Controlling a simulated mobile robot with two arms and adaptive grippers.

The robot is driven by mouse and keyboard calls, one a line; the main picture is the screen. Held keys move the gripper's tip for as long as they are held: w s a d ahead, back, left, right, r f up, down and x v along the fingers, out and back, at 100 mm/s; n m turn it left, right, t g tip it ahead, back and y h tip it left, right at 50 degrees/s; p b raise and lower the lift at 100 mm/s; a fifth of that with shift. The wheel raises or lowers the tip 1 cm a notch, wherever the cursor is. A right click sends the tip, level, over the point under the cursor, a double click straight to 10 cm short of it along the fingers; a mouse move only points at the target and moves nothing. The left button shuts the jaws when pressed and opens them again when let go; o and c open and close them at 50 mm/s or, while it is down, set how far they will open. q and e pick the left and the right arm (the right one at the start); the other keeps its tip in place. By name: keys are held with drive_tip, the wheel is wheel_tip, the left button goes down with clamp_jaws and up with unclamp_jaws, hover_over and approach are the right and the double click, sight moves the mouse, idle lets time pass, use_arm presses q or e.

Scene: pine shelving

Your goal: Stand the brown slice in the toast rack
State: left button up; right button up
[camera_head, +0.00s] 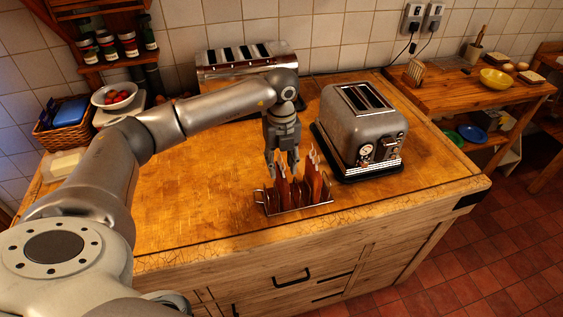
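The toast rack (300,210) is a small metal rack near the front edge of the wooden worktop. Several reddish-brown slices (313,180) stand upright in it, close together; I cannot tell which one the task means. My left gripper (283,172) points down over the left part of the rack. Its fingertips are at the top of a brown slice (283,190) there, and that slice appears to be between them. I cannot tell whether the fingers are closed on it. The lower parts of the slices are partly hidden by each other. My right gripper is out of view.
A chrome toaster (362,130) stands close to the right of the rack. A longer toaster (240,60) is at the back wall. A bowl of red fruit (115,97) and a basket (62,125) are at the back left. The worktop (190,200) left of the rack is clear.

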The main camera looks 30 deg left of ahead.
use_arm(q)
wheel_tip(320, 180, up, 12)
idle(0.6)
idle(0.5)
